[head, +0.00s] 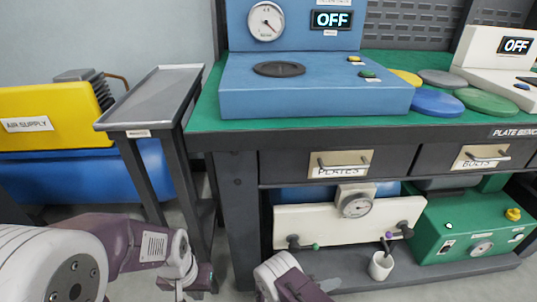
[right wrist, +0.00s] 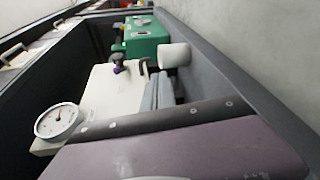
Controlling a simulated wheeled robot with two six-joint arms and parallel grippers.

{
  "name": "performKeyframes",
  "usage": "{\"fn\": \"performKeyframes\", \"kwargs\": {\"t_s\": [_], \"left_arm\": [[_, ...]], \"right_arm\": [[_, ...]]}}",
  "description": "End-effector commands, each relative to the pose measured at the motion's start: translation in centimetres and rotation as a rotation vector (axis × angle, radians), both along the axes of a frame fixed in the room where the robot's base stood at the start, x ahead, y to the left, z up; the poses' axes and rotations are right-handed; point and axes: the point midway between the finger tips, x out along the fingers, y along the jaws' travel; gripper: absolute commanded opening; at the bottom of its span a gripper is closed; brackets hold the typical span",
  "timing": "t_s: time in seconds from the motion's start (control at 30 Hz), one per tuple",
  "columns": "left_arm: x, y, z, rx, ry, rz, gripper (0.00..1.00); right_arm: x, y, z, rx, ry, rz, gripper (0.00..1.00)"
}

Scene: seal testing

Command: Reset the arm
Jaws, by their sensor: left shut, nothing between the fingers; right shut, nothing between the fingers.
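My left arm enters the head view from the lower left, and its gripper (head: 190,281) is low in front of the bench, beside the tray stand's legs. It is shut and holds nothing. My right arm (head: 290,284) shows at the bottom middle of the head view, before the bench's lower shelf. In the right wrist view my right gripper's grey fingers (right wrist: 158,92) are together and empty. They point toward the white cup (right wrist: 174,55) and the cream panel, apart from the cup as far as I can tell.
A bench with a green top (head: 215,112) carries a blue tester (head: 310,98) reading OFF and several coloured plates. On the lower shelf are a cream gauge panel (head: 330,230), a white cup (head: 381,266) and a green box (head: 455,215). A grey tray stand (head: 160,95) and yellow air supply (head: 50,105) stand left.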

Motion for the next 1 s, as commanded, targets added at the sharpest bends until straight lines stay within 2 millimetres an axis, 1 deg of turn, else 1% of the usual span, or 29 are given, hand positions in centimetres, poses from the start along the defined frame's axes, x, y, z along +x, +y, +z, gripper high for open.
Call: {"fn": "performKeyframes", "kwargs": {"t_s": [0.03, 0.17, 0.27, 0.3, 0.37, 0.4, 0.47, 0.5, 0.6, 0.7, 0.8, 0.97, 1.0], "left_arm": [[0.0, 0.0, 1.0, 0.000, 0.000, 0.000, 0.00], [0.0, 0.0, 2.5, 0.000, 0.000, 0.000, 0.00], [0.0, 0.0, 4.0, 0.000, 0.000, 0.000, 0.00], [0.0, 0.0, 4.8, 0.000, 0.000, 0.000, 0.00], [0.0, 0.0, 6.1, 0.000, 0.000, 0.000, 0.00], [0.0, 0.0, 7.0, 0.000, 0.000, 0.000, 0.00], [0.0, 0.0, 8.2, 0.000, 0.000, 0.000, 0.00], [0.0, 0.0, 8.9, 0.000, 0.000, 0.000, 0.00], [0.0, 0.0, 10.4, 0.000, 0.000, 0.000, 0.00], [0.0, 0.0, 11.6, 0.000, 0.000, 0.000, 0.00], [0.0, 0.0, 12.7, 0.000, 0.000, 0.000, 0.00], [0.0, 0.0, 14.3, 0.000, 0.000, 0.000, 0.00], [0.0, 0.0, 15.4, 0.000, 0.001, 0.000, 0.00]], "right_arm": [[-0.2, -0.3, 1.9, 0.028, 0.029, -0.050, 0.00], [-1.6, -1.1, 5.5, 0.127, 0.130, -0.189, 0.00], [-3.3, -1.4, 9.3, 0.253, 0.218, -0.308, 0.00], [-4.1, -1.4, 11.1, 0.324, 0.253, -0.358, 0.00], [-5.6, -1.1, 14.2, 0.452, 0.301, -0.428, 0.00], [-6.7, -0.8, 16.3, 0.551, 0.326, -0.467, 0.00], [-8.1, 0.0, 19.4, 0.700, 0.346, -0.507, 0.00], [-8.9, 0.6, 21.2, 0.798, 0.348, -0.521, 0.00], [-10.3, 2.0, 25.2, 1.007, 0.318, -0.519, 0.00], [-11.1, 3.0, 28.4, 1.165, 0.259, -0.491, 0.00], [-11.5, 3.7, 31.2, 1.284, 0.182, -0.450, 0.00], [-11.9, 4.1, 35.1, 1.416, 0.040, -0.373, 0.00], [-11.9, 4.2, 36.5, 1.434, 0.013, -0.358, 0.00]]}}
